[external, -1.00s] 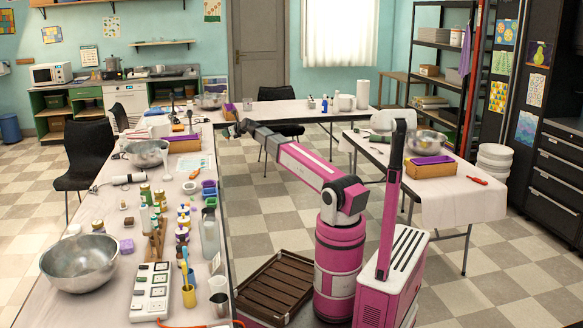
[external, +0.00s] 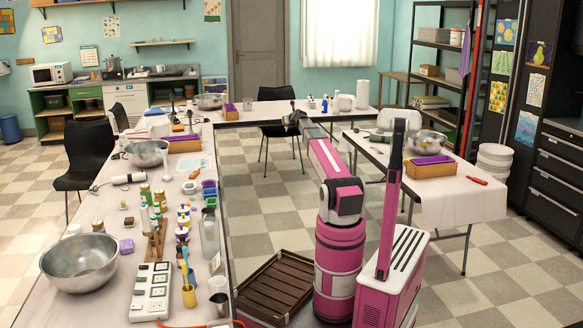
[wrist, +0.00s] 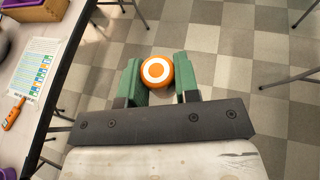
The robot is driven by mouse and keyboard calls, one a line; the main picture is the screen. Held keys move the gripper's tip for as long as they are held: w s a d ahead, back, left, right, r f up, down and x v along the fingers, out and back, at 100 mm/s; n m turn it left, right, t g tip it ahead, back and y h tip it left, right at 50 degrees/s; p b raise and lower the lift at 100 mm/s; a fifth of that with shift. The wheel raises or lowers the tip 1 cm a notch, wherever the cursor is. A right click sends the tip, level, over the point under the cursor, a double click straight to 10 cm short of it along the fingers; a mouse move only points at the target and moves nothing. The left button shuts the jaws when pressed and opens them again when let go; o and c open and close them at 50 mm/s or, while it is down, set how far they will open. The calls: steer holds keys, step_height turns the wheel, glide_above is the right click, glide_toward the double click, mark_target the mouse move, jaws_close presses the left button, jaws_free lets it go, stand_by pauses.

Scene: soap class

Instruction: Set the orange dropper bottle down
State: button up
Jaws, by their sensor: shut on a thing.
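The orange dropper bottle (wrist: 157,71) shows in the wrist view as an orange round top with a white ring. It sits between the two green fingers of my gripper (wrist: 160,82), which is shut on it. Below the bottle in that view is the checkered floor, so it is held in the air beside the long table's edge. In the external view my gripper (external: 291,122) is far from the camera, in front of the back table; the bottle is too small to make out there.
The long left table (external: 75,315) is crowded with bottles, bowls and a power strip. The back table (external: 262,106) and right table (external: 470,205) carry several items. A black chair (external: 284,132) stands behind my gripper. A printed sheet (wrist: 37,65) lies on the table at left.

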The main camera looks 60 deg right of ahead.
steer(key=s+d+m+g+h, duration=0.2)
steer(key=s+d+m, duration=0.1)
steer(key=s+d, duration=1.3)
steer(key=s+d+m+g+h, duration=0.2)
steer(key=s+d+h, duration=0.1)
steer(key=s+d, duration=1.3)
steer(key=s+d+m+g+h, duration=0.1)
steer(key=s+d+m+g, duration=0.25)
steer(key=s, duration=1.65)
steer(key=s+d+m+g+h, duration=0.15)
steer(key=s+d, duration=0.35)
steer(key=s, duration=1.6)
steer(key=shift+y, duration=0.25)
steer(key=f, duration=1.7)
steer(key=shift+w+a+f, duration=0.15)
steer(key=shift+w+a, duration=0.05)
steer(key=shift+w, duration=0.1)
steer(key=o, duration=0.9)
steer(key=shift+f, duration=0.1)
